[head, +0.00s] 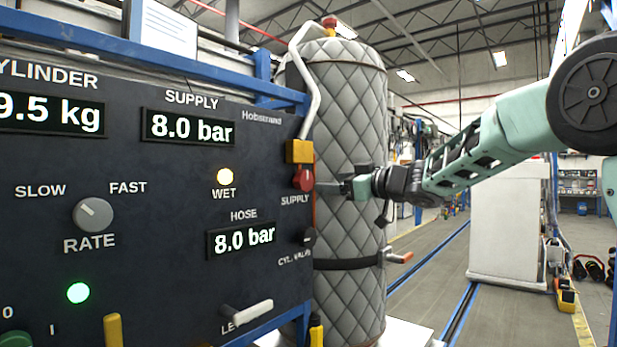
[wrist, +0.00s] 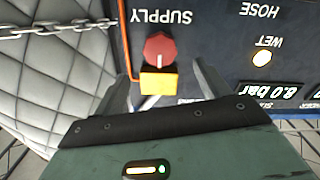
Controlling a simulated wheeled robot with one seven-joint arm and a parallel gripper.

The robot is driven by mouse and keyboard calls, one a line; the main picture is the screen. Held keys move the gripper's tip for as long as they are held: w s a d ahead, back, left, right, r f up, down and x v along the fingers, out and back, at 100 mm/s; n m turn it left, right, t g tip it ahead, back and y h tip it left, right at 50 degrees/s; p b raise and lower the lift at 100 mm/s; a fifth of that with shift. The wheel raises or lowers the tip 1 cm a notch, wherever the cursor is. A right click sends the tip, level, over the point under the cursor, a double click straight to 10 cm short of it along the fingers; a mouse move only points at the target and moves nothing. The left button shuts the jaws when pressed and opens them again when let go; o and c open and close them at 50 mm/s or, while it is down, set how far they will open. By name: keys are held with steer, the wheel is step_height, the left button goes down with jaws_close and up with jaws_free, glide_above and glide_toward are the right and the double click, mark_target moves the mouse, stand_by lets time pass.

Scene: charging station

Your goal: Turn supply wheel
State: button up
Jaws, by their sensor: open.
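The supply wheel (head: 303,178) is a small red knob at the right edge of the dark panel, just above the SUPPLY label. It also shows in the wrist view (wrist: 159,48), where the picture is upside down, with a pale mark on its face. My gripper (head: 328,187) is just right of the wheel in the head view. In the wrist view my gripper (wrist: 161,72) is open and empty, its fingers spread to either side of the wheel's line. The wheel lies beyond the fingertips; I cannot tell the exact gap.
A yellow block (head: 299,151) sits directly above the wheel and shows between the fingers in the wrist view (wrist: 159,83). A quilted grey cylinder (head: 346,120) stands close behind my gripper. A chain (wrist: 70,26) crosses it. The supply display (head: 188,128) reads 8.0 bar.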

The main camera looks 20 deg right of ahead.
mark_target(307, 181)
steer(key=p+x, duration=0.2)
steer(key=x, duration=0.6)
steer(key=shift+w+a, duration=0.15)
steer(key=shift+w, duration=0.05)
steer(key=c, duration=1)
